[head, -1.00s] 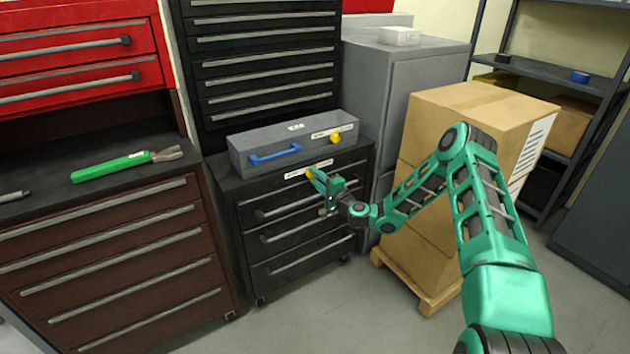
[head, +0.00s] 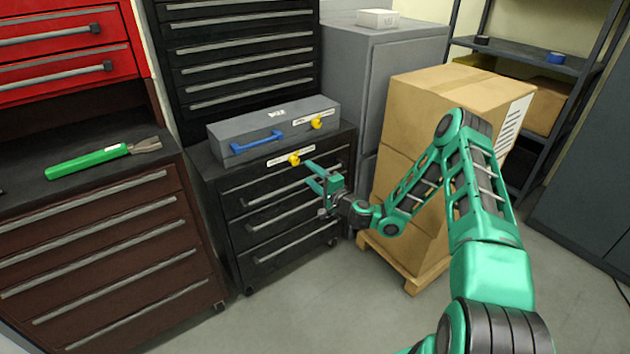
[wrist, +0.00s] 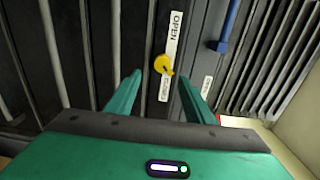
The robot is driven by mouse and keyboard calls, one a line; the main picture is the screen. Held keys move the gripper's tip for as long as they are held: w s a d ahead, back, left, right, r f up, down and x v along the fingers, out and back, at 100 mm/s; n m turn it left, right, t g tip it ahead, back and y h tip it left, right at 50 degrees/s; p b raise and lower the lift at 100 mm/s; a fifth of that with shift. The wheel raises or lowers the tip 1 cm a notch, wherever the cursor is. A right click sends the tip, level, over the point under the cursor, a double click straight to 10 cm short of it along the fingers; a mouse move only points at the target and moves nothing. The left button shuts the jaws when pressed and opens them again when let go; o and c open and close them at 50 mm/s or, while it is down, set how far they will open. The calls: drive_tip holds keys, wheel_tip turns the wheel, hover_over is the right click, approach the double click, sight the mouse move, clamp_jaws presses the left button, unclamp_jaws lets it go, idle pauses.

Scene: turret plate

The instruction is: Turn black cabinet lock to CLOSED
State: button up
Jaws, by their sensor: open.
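The black cabinet (head: 232,205) stands low in the middle of the head view. Its lock is a yellow knob (head: 293,159) on a white label at the top of the front. In the wrist view the knob (wrist: 163,64) sits on the label (wrist: 174,30), with OPEN readable at its upper end; the smaller word at the lower end is too blurred to read surely. The knob's exact turn is hard to tell. My gripper (head: 308,173) is open and empty, just in front of the knob. In the wrist view the knob appears between the fingertips, apart from both.
A grey case (head: 240,137) with a blue handle (head: 257,145) and another yellow knob (head: 317,123) lies on the cabinet. Stacked cardboard boxes (head: 415,130) on a pallet stand to the right.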

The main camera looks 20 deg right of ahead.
drive_tip(key=shift+v, duration=1.45)
drive_tip(key=shift+w, duration=0.1)
drive_tip(key=s+a+r+n+g+y, duration=0.3)
drive_tip(key=s+a+r+n+g, duration=0.25)
drive_tip(key=s+n+g, duration=0.55)
drive_tip(key=s+d+r+n+g+h, duration=0.1)
drive_tip(key=s+d+r+g+h, duration=0.1)
drive_tip(key=s+d+r+h, duration=0.65)
drive_tip(key=s+d+r+n+g+y, duration=0.1)
drive_tip(key=s+d, duration=0.5)
drive_tip(key=s, duration=0.7)
drive_tip(key=s+d+r+m+g, duration=0.1)
drive_tip(key=s+d+r+m, duration=0.1)
drive_tip(key=s, duration=0.8)
drive_tip(key=s+d+r+m+g, duration=0.2)
drive_tip(key=s+r, duration=0.2)
drive_tip(key=s, duration=0.6)
drive_tip(key=shift+s+r+m+h, duration=0.2)
drive_tip(key=shift+r+m+h, duration=0.05)
drive_tip(key=shift+m+h, duration=0.2)
